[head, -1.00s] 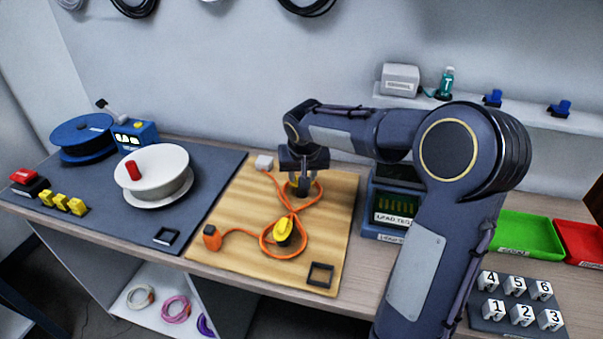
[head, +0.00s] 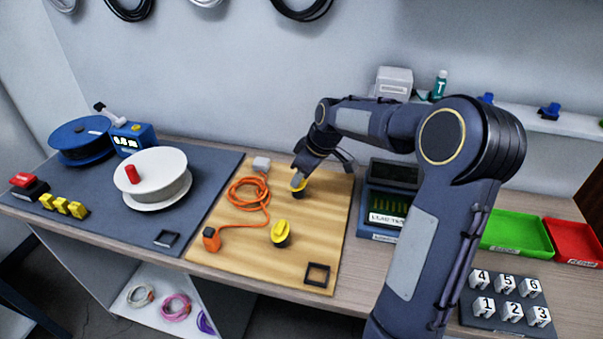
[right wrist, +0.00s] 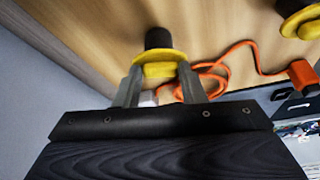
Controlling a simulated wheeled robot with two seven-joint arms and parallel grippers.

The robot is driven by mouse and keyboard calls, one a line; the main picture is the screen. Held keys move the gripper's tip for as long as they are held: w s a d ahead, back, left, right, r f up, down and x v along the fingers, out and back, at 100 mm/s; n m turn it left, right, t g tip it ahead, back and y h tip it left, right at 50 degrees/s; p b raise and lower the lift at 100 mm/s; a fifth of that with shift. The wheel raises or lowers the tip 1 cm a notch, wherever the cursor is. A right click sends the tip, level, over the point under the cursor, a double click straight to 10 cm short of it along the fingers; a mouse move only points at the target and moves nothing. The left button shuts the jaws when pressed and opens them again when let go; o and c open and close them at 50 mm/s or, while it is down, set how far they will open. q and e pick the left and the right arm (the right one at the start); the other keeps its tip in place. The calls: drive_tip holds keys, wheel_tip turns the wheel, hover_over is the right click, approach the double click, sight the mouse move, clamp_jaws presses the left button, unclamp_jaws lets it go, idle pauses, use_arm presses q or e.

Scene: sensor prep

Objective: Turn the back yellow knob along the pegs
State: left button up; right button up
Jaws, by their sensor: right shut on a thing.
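The back yellow knob (head: 300,187) stands on its dark peg toward the back of the wooden board (head: 240,265). My right gripper (head: 298,181) is tilted over it and shut on it. In the right wrist view the knob (right wrist: 160,66) sits between the two fingers (right wrist: 159,84), with the black peg beyond it. The front yellow knob (head: 281,230) stands nearer the board's front edge, free; part of it shows in the right wrist view (right wrist: 300,24). My left gripper is not in view.
An orange cord (head: 247,192) lies in loops on the board left of the pegs, with its orange connector (head: 211,239) at the front left. A black square frame (head: 317,275) lies front right. A blue lead tester (head: 383,210) stands right of the board.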

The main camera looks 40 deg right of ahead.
drive_tip(key=shift+d+n+g+y, duration=0.2)
drive_tip(key=shift+n+g+y, duration=0.25)
drive_tip(key=shift+n, duration=1.15)
drive_tip(key=o, duration=1)
drive_tip(key=v, duration=0.7)
drive_tip(key=shift+d+r, duration=0.15)
drive_tip(key=shift+r, duration=0.2)
